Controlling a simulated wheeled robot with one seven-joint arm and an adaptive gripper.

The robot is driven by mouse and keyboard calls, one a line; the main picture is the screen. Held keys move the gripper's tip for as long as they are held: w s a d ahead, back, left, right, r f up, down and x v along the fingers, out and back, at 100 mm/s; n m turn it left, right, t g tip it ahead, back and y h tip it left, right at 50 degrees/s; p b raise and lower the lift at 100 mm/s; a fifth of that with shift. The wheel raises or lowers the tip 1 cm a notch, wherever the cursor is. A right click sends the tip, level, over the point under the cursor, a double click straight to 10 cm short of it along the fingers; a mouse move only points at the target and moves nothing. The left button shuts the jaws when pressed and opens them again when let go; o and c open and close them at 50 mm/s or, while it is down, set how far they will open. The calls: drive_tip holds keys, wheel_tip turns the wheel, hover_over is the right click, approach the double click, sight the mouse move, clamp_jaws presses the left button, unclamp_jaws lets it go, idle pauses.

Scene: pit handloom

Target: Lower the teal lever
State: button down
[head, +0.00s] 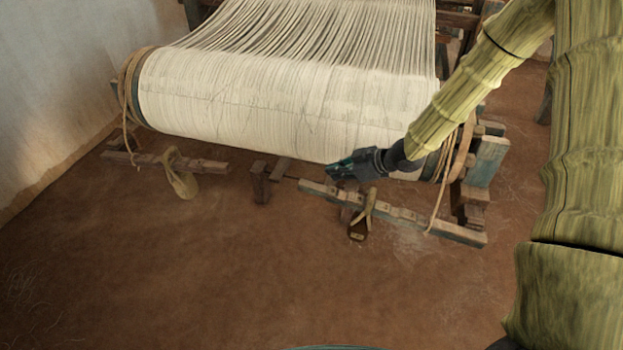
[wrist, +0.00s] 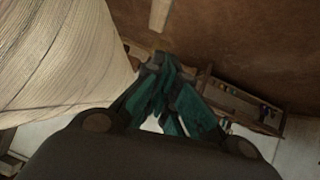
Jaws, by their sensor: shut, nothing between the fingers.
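My gripper (head: 335,171) has dark links and teal fingers. It is shut and empty, in front of the lower edge of the white cloth roll in the head view. Its fingers also show in the wrist view (wrist: 160,68), closed together. I cannot make out for certain which part is the teal lever. A weathered wooden bar with worn teal paint (head: 450,230) lies low below and right of my gripper. An upright post with faded teal paint (head: 487,160) stands at the loom's right end. My gripper appears apart from both.
The wide cloth roll (head: 250,100) carries white warp threads (head: 320,35). In the wrist view, a wooden rack (wrist: 245,108) is right of my fingers. The brown floor in front (head: 200,280) is clear.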

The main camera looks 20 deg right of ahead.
drive_tip(key=shift+d+f+p+x, duration=0.2)
drive_tip(key=shift+d+p+x, duration=0.1)
drive_tip(key=shift+x, duration=1.75)
drive_tip(key=shift+d+f+p+x, duration=0.25)
drive_tip(key=shift+p+x, duration=0.1)
drive_tip(key=shift+x, duration=1.7)
drive_tip(key=shift+d+f+p+x, duration=0.2)
drive_tip(key=shift+d+p+x, duration=0.1)
drive_tip(key=shift+x, duration=1.75)
drive_tip(key=shift+w, duration=0.15)
